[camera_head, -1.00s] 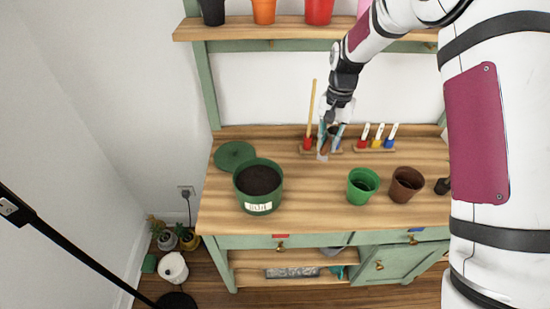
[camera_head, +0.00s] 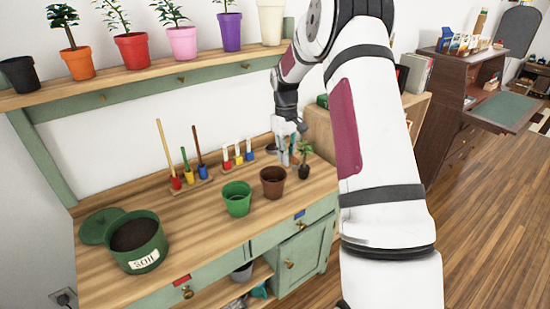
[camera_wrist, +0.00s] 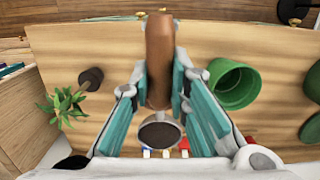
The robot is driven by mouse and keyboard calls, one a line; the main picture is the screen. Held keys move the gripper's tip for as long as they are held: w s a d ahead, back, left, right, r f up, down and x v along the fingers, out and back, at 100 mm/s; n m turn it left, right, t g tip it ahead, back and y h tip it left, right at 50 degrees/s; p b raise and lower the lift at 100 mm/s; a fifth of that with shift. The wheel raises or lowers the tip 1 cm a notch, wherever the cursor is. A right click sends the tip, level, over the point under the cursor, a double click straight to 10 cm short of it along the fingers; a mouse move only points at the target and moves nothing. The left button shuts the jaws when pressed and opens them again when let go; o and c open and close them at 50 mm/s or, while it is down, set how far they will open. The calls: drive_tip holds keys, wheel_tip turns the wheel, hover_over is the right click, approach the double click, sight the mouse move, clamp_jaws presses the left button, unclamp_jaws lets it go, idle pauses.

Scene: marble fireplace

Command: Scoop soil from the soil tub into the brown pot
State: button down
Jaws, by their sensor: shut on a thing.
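The soil tub (camera_head: 138,243), dark green with soil inside, stands at the left of the bench in the head view, its lid beside it. The brown pot (camera_head: 273,182) stands upright to the right of the green pot (camera_head: 237,199). My gripper (camera_head: 288,152) is behind and slightly right of the brown pot, in front of the wall. In the wrist view my gripper (camera_wrist: 160,85) is shut on a brown-handled tool (camera_wrist: 159,50), which looks like a scoop, with a dark round end towards the camera. The brown pot cannot be made out there.
A small potted plant (camera_head: 304,167) stands close to the right of my gripper. Long-handled tools (camera_head: 187,172) and a short-tool rack (camera_head: 238,158) line the back of the bench. A shelf (camera_head: 150,75) with several pots hangs above. The bench between tub and green pot is clear.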

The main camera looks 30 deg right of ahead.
drive_tip(key=a+f+m+g+h+b, duration=0.1)
drive_tip(key=a+f+h+b, duration=0.1)
drive_tip(key=f+h, duration=0.35)
drive_tip(key=a+f+m+h+b, duration=0.1)
drive_tip(key=a+f+h, duration=0.1)
drive_tip(key=h, duration=0.7)
drive_tip(key=d+r+y+p, duration=0.1)
drive_tip(key=r+y, duration=0.1)
drive_tip(key=y, duration=0.2)
drive_tip(key=d+r+n+y+p, duration=0.1)
drive_tip(key=r+y, duration=0.1)
drive_tip(key=y, duration=0.2)
drive_tip(key=d+r+y+p, duration=0.1)
drive_tip(key=r+y, duration=0.1)
drive_tip(key=y, duration=0.3)
drive_tip(key=shift+d+r+n+t, duration=0.2)
drive_tip(key=shift+d+n+t, duration=0.15)
drive_tip(key=shift+n+t, duration=0.05)
drive_tip(key=shift+d+r+y, duration=0.15)
drive_tip(key=shift+r+y, duration=0.45)
drive_tip(key=shift+y, duration=0.15)
